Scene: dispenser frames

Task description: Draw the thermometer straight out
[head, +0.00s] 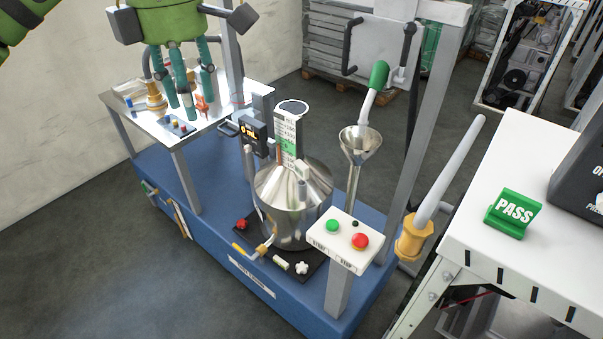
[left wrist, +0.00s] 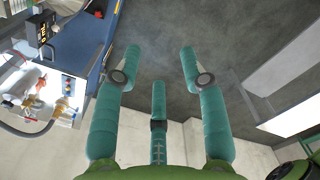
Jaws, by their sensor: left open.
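No part is plainly recognisable as the thermometer. A thin upright probe (head: 302,186) stands at the top of the steel vessel (head: 290,210) in the head view, too small to identify. A thick pale rod (head: 450,172) leans in an orange socket (head: 415,238) at the right of the frame. My left gripper (head: 190,100) has its teal fingers spread and pointing down, over the small side table at left, apart from the vessel. In the left wrist view its fingers (left wrist: 160,62) are open with nothing between them. My right gripper is not in view.
The white side table (head: 150,118) holds small fittings, including an orange-red one (head: 201,104). A display box (head: 252,134) and a scale board (head: 289,132) stand by the vessel. A funnel (head: 360,143), button panel (head: 344,240) and frame post (head: 425,110) are to its right.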

